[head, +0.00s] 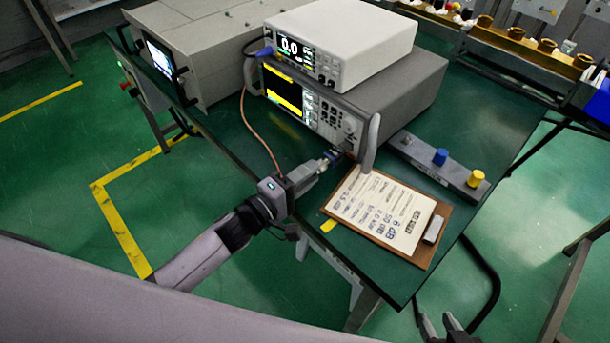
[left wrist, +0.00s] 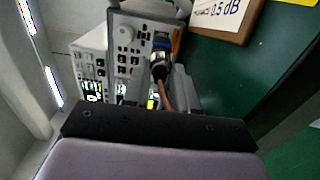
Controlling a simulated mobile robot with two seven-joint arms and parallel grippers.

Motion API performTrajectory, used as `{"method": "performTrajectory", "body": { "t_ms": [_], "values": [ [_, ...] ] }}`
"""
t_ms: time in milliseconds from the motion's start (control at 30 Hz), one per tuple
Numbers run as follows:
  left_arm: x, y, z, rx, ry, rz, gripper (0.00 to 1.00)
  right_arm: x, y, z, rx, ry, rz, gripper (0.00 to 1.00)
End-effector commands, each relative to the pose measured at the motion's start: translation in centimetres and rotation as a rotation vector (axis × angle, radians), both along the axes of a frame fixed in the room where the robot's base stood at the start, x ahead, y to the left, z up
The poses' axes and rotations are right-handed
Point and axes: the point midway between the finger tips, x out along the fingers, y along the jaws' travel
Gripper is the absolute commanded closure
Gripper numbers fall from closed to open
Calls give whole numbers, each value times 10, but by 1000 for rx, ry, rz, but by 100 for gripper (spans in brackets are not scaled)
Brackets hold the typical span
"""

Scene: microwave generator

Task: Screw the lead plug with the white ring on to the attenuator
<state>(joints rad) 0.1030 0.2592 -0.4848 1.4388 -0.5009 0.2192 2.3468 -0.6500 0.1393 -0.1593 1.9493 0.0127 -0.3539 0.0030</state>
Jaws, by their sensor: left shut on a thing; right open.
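My left gripper (head: 318,168) is shut on the lead plug (head: 325,162) at the front of the signal generator (head: 327,120). The copper-coloured lead (head: 262,134) rises behind the gripper toward the upper instrument. The dark attenuator (head: 338,154) is at the generator's lower right front, in line with the plug. Whether plug and attenuator touch or are threaded together I cannot tell. In the left wrist view the dark plug (left wrist: 158,73) is between the fingers with the lead below it. I cannot make out the white ring clearly. My right gripper (head: 442,326) is open and empty at the bottom edge, away from the table.
A clipboard (head: 440,222) lies right of my left gripper. A white meter (head: 345,40) sits on the generator. The far right table top is clear.

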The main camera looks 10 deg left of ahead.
Motion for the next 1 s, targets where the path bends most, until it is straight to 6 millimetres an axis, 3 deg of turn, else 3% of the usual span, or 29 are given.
{"method": "performTrajectory", "body": {
  "t_ms": [533,567,633,1000],
  "values": [
    [10,-7,1,-1,0,0,100,0,0,0,0,0,0,57],
    [10,-6,0,-1,0,0,67,0,0,0,0,0,0,57],
    [9,-6,0,-1,0,0,44,0,0,0,0,0,0,57],
    [5,-3,-1,-1,3,1,44,0,0,1,0,-1,0,57]
  ]
}}
